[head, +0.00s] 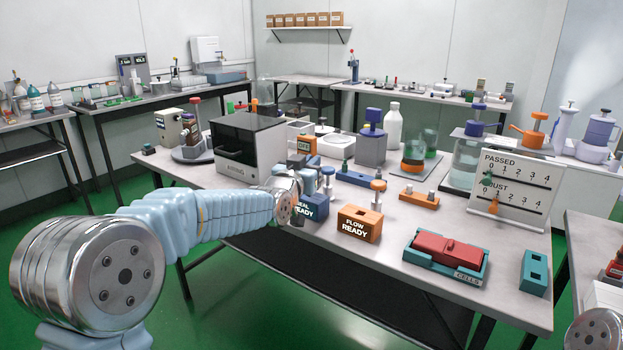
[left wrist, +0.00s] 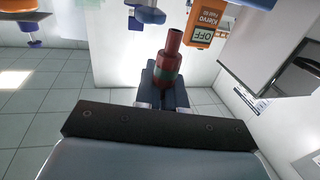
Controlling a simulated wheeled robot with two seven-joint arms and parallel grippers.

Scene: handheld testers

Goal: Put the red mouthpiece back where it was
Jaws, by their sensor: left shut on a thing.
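The red mouthpiece (left wrist: 171,50) is a short red tube with a green band, seen in the left wrist view. My left gripper (left wrist: 166,88) is shut on it, and its open end points away from the fingers. In the head view the left gripper (head: 290,196) is at the table's front edge, beside the blue SEAL READY block (head: 313,207). The mouthpiece cannot be made out there. An orange handheld tester with an OFF screen (left wrist: 207,40) is near the mouthpiece in the left wrist view, apart from it. My right gripper is not in view.
An orange FLOW READY block (head: 358,224) stands right of the blue block. Farther right are a teal CELLS tray (head: 411,257) with a red insert, and a teal slotted block (head: 535,273). A grey boxy machine (head: 250,148) stands behind my left arm.

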